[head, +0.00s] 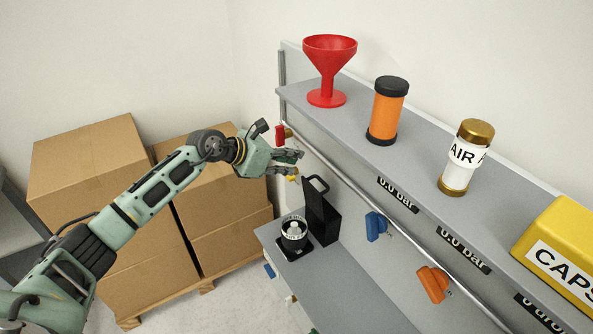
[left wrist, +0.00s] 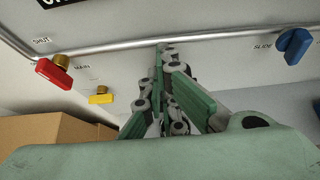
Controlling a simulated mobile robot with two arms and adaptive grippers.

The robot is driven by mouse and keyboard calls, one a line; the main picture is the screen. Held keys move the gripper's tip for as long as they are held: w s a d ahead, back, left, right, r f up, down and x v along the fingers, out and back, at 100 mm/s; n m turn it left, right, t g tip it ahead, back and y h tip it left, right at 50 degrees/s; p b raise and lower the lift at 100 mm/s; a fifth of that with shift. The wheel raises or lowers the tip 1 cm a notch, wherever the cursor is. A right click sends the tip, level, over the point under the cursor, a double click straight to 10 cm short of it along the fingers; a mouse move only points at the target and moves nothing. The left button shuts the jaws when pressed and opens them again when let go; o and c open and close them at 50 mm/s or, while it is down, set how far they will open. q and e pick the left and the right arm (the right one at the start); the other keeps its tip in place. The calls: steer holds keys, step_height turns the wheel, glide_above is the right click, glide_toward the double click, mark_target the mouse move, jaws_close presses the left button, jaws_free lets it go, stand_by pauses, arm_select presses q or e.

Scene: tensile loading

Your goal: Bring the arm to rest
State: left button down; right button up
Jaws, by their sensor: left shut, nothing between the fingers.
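My left gripper (head: 291,163) is shut and empty. It hangs in the air in front of the grey panel, just left of the metal pipe (head: 345,186) in the head view. In the left wrist view its fingers (left wrist: 165,100) are together, pointing up toward the pipe. A red valve handle (head: 280,135) is just behind the gripper in the head view; it also shows in the left wrist view (left wrist: 54,74). A yellow valve handle (left wrist: 101,98) labelled MAIN is below it. I cannot tell whether the fingers touch the pipe. My right gripper is not in view.
The upper shelf (head: 420,150) holds a red funnel (head: 328,70), an orange cylinder (head: 386,112), an AIR canister (head: 465,158) and a yellow CAPS box (head: 562,250). Blue (head: 375,226) and orange (head: 433,284) handles jut from the panel. Cardboard boxes (head: 95,170) stand behind my left arm.

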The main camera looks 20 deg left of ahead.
arm_select(q)
steer(key=shift+a+r, duration=0.3)
steer(key=shift+r, duration=0.1)
